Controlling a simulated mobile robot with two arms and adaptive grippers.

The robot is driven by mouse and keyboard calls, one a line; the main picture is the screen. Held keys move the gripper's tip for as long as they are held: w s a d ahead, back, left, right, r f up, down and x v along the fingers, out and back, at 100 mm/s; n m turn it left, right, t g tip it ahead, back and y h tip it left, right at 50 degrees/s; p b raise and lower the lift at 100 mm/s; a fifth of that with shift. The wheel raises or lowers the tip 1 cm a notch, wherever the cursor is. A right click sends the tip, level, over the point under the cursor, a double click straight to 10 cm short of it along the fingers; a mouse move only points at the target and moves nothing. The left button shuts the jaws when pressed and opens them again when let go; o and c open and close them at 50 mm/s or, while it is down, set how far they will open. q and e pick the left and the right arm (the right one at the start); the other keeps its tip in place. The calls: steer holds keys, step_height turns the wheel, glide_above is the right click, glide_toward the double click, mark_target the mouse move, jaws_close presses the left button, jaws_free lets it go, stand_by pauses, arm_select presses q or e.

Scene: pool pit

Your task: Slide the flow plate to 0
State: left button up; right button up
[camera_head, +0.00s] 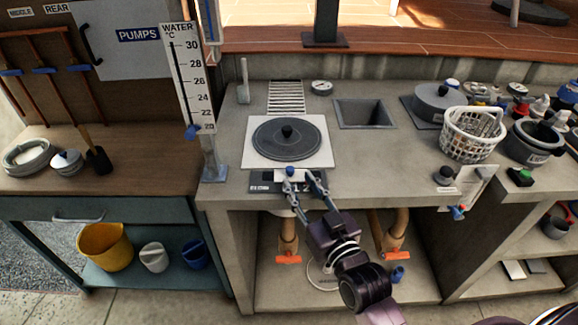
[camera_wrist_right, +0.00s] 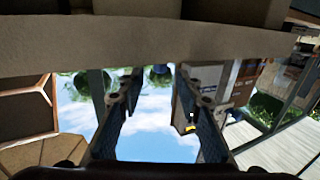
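Contact cannot be told. In the right wrist view, the right gripper (camera_wrist_right: 160,95) is open, with no object held. My left gripper is not in view.
A water thermometer board (camera_head: 188,75) stands at the left. A sink (camera_head: 364,113), dark pot (camera_head: 440,101) and white basket (camera_head: 470,135) are to the right. Orange-handled pipes (camera_head: 288,240) are under the counter.

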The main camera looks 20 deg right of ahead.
mark_target(291, 172)
steer(key=w, duration=0.6)
steer(key=shift+a, duration=0.35)
jaws_close()
steer(key=shift+a+p, duration=0.1)
steer(key=shift+p, duration=0.2)
